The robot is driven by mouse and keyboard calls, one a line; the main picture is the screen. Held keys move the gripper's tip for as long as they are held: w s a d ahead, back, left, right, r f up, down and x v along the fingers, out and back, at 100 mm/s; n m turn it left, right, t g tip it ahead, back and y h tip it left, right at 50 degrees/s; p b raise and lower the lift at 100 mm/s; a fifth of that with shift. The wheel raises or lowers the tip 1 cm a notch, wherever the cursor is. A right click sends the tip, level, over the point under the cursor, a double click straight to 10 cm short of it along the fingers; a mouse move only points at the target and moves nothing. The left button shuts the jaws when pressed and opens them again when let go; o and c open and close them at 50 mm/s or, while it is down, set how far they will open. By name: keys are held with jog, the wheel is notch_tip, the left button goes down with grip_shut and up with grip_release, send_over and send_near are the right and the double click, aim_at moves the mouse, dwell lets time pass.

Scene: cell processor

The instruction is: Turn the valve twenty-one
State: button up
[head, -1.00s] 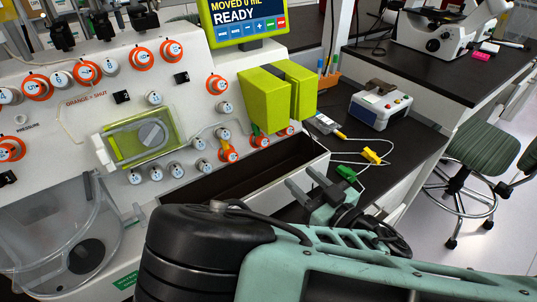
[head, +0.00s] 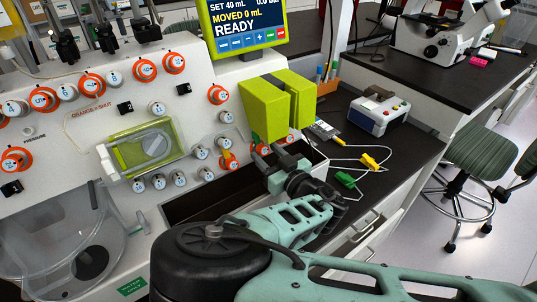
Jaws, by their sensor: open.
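The white cell processor panel (head: 75,125) carries many numbered round valves, some with orange rings. Valve twenty-one cannot be told for certain; the lower numbers are too small to read. An orange-ringed valve (head: 229,163) with an orange lever sits low on the panel's right part. Another orange-ringed valve (head: 261,149) is just right of it, below the yellow-green blocks. My gripper (head: 272,167) is open and appears empty, fingers pointing left at the panel's lower right. It is close to these valves in the picture; contact cannot be told.
Yellow-green blocks (head: 265,108) stand out just above my gripper. A dark open trough (head: 195,202) lies below the valves. A clear round vessel (head: 70,240) is at lower left. A white device (head: 379,112) and cables lie on the bench at right.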

jog(key=c, duration=1)
jog(key=shift+d+f+n, duration=0.1)
jog(key=shift+d+n, duration=0.1)
jog(key=shift+n, duration=0.2)
jog(key=shift+n+y, duration=0.3)
jog(key=shift+n, duration=0.1)
jog(key=shift+a+g, duration=0.1)
jog(key=shift+g, duration=0.2)
jog(key=o, duration=1)
